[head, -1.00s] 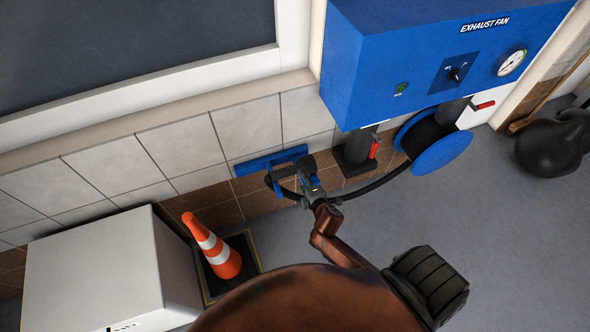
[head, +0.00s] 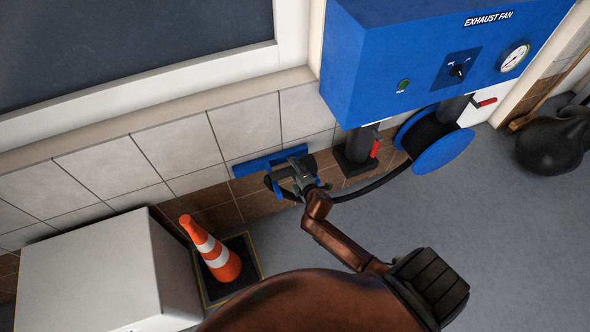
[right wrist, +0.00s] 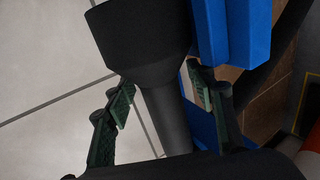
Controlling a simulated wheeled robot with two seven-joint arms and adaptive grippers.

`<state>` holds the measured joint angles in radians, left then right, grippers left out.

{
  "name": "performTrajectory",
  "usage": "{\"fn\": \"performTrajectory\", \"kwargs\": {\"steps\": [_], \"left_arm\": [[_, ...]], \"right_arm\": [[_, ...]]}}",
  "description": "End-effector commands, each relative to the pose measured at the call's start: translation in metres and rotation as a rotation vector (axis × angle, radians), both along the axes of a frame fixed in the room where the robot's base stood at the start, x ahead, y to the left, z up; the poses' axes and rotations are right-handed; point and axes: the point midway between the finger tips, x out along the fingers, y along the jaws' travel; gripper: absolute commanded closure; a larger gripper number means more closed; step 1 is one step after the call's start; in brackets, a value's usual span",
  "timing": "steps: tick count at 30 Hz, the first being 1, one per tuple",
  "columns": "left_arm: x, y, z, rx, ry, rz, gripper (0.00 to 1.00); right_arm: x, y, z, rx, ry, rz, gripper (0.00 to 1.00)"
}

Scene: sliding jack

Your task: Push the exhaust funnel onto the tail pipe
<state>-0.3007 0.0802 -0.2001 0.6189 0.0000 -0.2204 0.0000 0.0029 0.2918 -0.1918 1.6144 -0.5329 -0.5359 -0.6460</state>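The exhaust funnel (right wrist: 140,42) is a black flared cone on a grey neck (right wrist: 168,118), large in the right wrist view. In the head view it is mostly hidden by my right gripper (head: 302,175), which is at the blue wall bracket (head: 257,164). In the right wrist view the two green-padded fingers of my right gripper (right wrist: 160,103) stand apart, one on each side of the neck. A gap shows at the left finger; contact at the right finger is unclear. The tail pipe and my left gripper are not in view.
A black hose (head: 375,184) runs from the bracket to a blue reel (head: 444,152) under the blue exhaust fan box (head: 410,60). A traffic cone (head: 212,252) and a white cabinet (head: 95,270) stand at lower left. The grey floor at right is mostly clear.

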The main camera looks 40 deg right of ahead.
Motion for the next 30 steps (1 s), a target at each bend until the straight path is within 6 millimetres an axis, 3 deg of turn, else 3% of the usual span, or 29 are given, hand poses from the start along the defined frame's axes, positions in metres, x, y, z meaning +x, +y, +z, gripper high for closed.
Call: {"fn": "performTrajectory", "kwargs": {"steps": [21,30], "left_arm": [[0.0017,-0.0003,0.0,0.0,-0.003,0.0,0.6],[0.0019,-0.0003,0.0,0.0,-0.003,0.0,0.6]], "right_arm": [[-0.0008,-0.0003,-0.0004,0.0,0.001,-0.001,0.99],[0.0001,-0.0005,0.0013,-0.001,-0.002,0.0,1.0]]}}
